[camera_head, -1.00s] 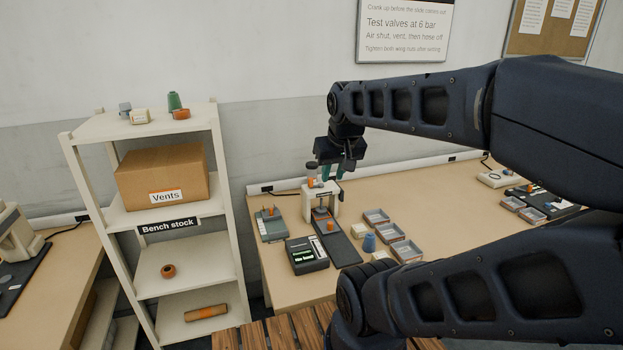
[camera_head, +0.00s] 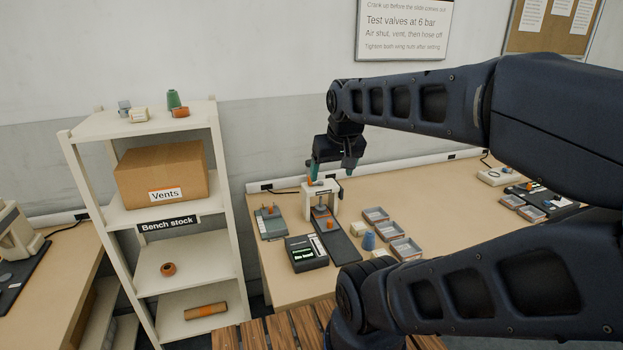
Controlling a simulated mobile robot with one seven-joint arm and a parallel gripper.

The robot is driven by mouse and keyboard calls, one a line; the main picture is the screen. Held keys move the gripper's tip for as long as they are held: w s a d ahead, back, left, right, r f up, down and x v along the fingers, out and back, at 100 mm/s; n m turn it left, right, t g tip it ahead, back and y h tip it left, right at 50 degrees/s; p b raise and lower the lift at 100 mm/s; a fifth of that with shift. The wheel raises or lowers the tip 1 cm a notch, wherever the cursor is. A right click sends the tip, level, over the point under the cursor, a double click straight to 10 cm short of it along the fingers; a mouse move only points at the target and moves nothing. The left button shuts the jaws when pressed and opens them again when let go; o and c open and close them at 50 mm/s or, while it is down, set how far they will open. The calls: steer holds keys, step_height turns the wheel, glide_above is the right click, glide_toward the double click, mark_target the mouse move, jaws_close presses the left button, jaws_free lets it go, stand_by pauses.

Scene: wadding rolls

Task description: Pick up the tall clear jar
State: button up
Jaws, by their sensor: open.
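I cannot make out a tall clear jar in this view. My gripper (camera_head: 333,172) hangs from my arm above the far part of the bench, pointing down. Its two teal-tipped fingers are spread apart, with nothing visible between them. It is just above or in front of the top of a small white press-like stand (camera_head: 320,200). An orange part (camera_head: 311,182) shows at the stand's top, by the left fingertip; I cannot tell whether they touch.
A shelf rack (camera_head: 158,281) with a Vents box (camera_head: 162,172) stands left.

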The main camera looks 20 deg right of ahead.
steer(key=shift+w, duration=0.1)
steer(key=m+g+h, duration=0.2)
steer(key=m+h, duration=0.2)
steer(key=m, duration=0.7)
glide_above(309, 163)
steer(key=s+a, duration=0.1)
steer(key=a, duration=0.1)
step_height(309, 163, down, 22)
steer(key=x, duration=0.4)
steer(key=shift+d+f, duration=0.1)
steer(key=shift+f, duration=0.25)
steer(key=shift+s+x, duration=0.1)
steer(key=shift+x, duration=1.3)
steer(key=shift+s+x, duration=0.15)
steer(key=shift+x, duration=1.2)
steer(key=shift+f, duration=0.1)
steer(key=c, duration=1.2)
